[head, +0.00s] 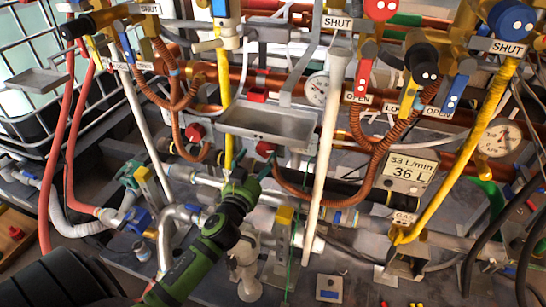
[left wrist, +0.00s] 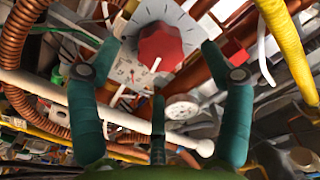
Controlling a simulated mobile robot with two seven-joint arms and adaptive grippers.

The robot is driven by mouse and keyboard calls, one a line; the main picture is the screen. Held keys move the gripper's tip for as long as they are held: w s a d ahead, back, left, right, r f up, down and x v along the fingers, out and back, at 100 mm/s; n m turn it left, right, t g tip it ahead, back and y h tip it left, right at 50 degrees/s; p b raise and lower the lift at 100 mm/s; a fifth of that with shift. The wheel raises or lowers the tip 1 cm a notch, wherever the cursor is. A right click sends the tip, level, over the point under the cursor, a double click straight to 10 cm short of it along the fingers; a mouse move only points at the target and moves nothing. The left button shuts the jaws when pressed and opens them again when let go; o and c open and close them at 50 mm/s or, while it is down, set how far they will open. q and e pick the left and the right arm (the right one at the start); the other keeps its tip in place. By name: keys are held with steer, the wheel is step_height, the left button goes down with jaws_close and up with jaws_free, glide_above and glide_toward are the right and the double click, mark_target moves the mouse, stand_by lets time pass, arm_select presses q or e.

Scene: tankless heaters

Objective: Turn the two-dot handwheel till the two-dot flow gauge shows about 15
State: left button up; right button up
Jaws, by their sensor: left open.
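My left gripper (head: 248,172) reaches in from the lower left, below the grey tray. It also shows in the left wrist view (left wrist: 160,50), with its teal fingers spread and nothing held. A red knob (left wrist: 160,46) with a white pointer line, on a grey scale plate, lies ahead between the fingertips; contact is not visible. In the head view a red knob (head: 265,149) is just beyond the fingers, its dots not readable. A blue round knob (head: 512,20) with two white dots is at the top right. A display (head: 407,170) reads 33 L/min, 36 L; its dot mark is unclear. My right gripper is out of view.
The grey tray (head: 266,123) hangs close above my gripper. A white pipe (head: 327,140) stands to its right and a yellow hose (head: 225,85) rises behind it. Another red knob (head: 195,132) is left of the tray. Dial gauges (head: 500,139) and coiled hoses crowd the right.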

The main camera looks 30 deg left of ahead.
mark_target(264, 152)
arm_select(q)
steer(key=x, duration=0.4)
steer(key=shift+w, duration=0.4)
steer(key=shift+c, duration=0.5)
steer(key=c, duration=1)
